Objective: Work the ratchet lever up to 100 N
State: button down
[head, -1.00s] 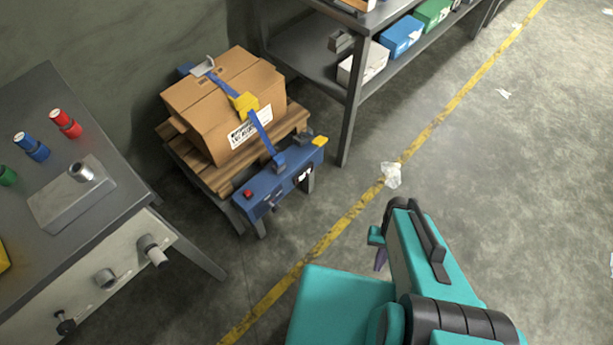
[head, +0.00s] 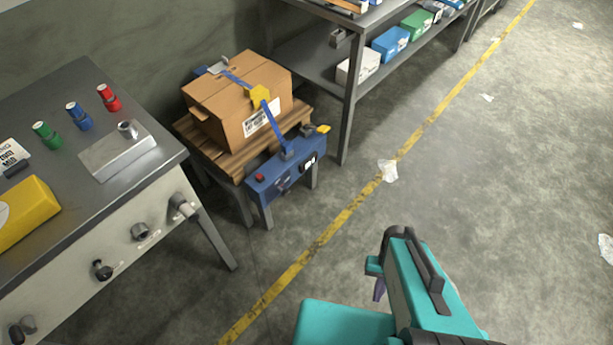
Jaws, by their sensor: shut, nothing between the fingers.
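A cardboard box (head: 215,118) with a white label sits on a wooden pallet (head: 190,136), with a blue strap (head: 272,124) over it. The strap runs down to a blue ratchet unit (head: 268,188) on grey legs in front of the pallet. The unit has a red button, a small display too small to read, and a yellow-tipped lever (head: 322,129) at its right end. A yellow piece (head: 259,93) sits on the strap at the box edge. My gripper (head: 379,289) shows partly beside my teal arm, shut and empty, well apart from the ratchet unit.
A grey workbench (head: 95,205) on the left carries green, blue and red cylinders, a metal block (head: 117,152) and a yellow case (head: 22,214); knobs jut from its front. A shelf rack (head: 348,120) stands behind right. Floor right of the yellow line is mostly clear, with scraps (head: 388,170).

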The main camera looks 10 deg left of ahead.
aim_at(323, 129)
jog(key=k, duration=0.55)
jog(key=u, duration=0.5)
jog(key=i, duration=0.75)
jog(key=u, duration=0.55)
jog(key=i, duration=0.85)
jog(key=z, duration=0.1)
jog(key=k, duration=0.4)
jog(key=z, duration=0.75)
jog(key=k, duration=0.75)
jog(key=u, duration=0.15)
